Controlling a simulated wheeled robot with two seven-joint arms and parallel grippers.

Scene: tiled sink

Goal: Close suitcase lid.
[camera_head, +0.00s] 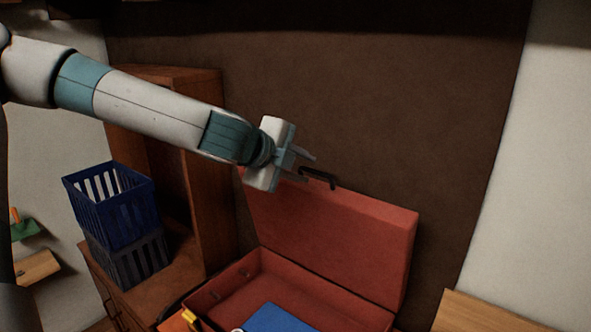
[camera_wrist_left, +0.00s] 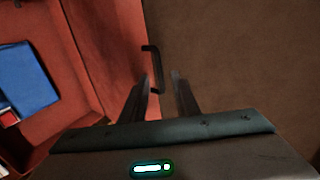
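A red suitcase (camera_head: 228,291) stands open, its lid (camera_head: 340,243) raised upright at the back. A dark handle (camera_head: 319,177) sits on the lid's top edge. My left gripper (camera_head: 308,166) is at the lid's top edge, close to the handle. In the left wrist view the gripper's fingers (camera_wrist_left: 158,95) are apart, with the handle (camera_wrist_left: 153,68) by the left finger and the lid (camera_wrist_left: 108,45) to the left. I cannot tell whether a finger touches the handle. A blue item (camera_head: 274,319) lies inside the suitcase. My right gripper is not in view.
A blue basket (camera_head: 113,205) is stacked on a grey basket (camera_head: 130,259) on a wooden cabinet to the left. A dark brown wall (camera_head: 400,110) stands behind the lid. A wooden surface (camera_head: 480,315) is at the lower right.

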